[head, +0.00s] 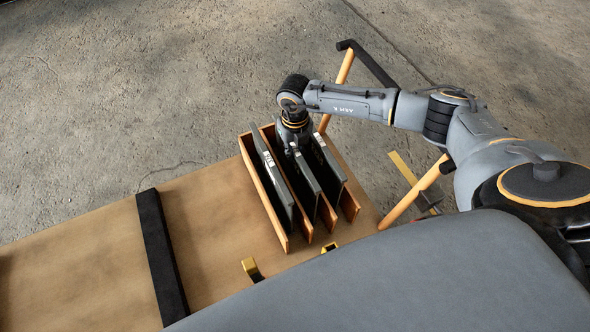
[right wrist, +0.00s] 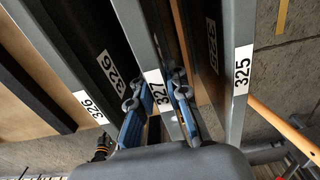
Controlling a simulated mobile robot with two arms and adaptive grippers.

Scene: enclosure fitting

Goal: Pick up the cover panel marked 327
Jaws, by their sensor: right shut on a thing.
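The cover panel marked 327 (right wrist: 152,60) is a thin, dark grey upright plate with a white label on its edge. In the head view it is the middle panel (head: 306,178) of three in a wooden rack (head: 248,158). My right gripper (right wrist: 158,92) has one blue-padded finger on each side of its edge, by the label, and is shut on it. In the head view my right gripper (head: 290,142) reaches down from above at the panels' far end. The panel still stands between its neighbours. My left gripper is not in view.
Panel 326 (head: 272,178) stands close on the left and panel 325 (head: 330,168) close on the right. The wooden table (head: 100,265) carries a black bar (head: 160,255) and two yellow-black pieces (head: 252,268) near the rack. The table's left part is clear.

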